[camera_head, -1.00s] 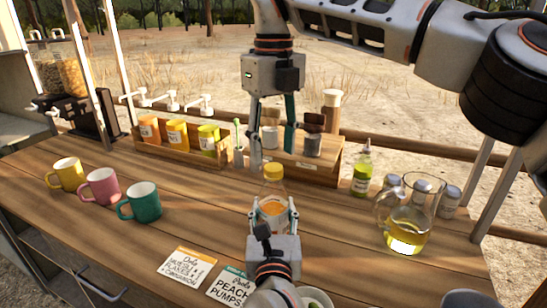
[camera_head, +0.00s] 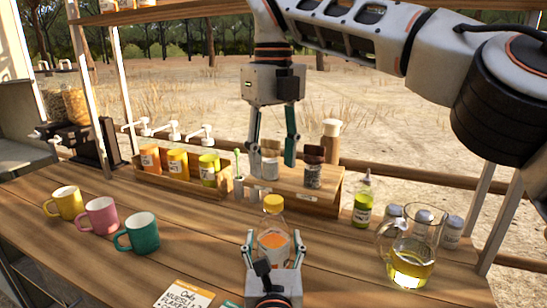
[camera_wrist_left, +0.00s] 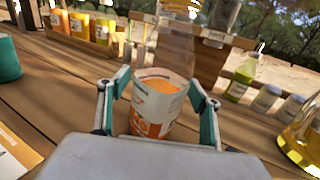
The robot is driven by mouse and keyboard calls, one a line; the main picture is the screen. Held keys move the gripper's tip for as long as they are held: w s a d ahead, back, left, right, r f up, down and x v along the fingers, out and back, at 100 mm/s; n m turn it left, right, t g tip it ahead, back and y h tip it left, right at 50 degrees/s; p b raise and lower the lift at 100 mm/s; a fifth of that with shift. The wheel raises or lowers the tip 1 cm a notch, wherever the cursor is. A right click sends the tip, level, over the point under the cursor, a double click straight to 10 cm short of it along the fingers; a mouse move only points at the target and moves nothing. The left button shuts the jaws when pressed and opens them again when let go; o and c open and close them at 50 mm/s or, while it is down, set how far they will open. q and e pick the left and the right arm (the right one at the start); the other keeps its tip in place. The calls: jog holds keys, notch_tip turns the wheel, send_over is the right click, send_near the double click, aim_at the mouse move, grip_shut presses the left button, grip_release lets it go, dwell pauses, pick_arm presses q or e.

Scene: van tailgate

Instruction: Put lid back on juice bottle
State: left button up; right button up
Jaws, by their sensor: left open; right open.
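The juice bottle (camera_head: 272,243) is clear with orange contents or label and stands upright on the wooden counter. Its yellow lid (camera_head: 274,203) sits on top of the neck; I cannot tell how tightly. My left gripper (camera_head: 274,240) is open, with a finger on each side of the bottle's lower body. In the left wrist view the bottle (camera_wrist_left: 158,105) stands between the two fingers, and its top is cut off. My right gripper (camera_head: 272,148) is open and empty, pointing down above the lid and apart from it.
Behind the bottle is a wooden rack (camera_head: 300,188) with jars. Yellow, pink and teal (camera_head: 140,232) mugs stand left. A green dropper bottle (camera_head: 362,205) and a glass pitcher (camera_head: 412,255) stand right. A card (camera_head: 184,296) lies in front.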

pick_arm(q)
jog(key=s, duration=1.2)
jog(key=shift+s, duration=0.15)
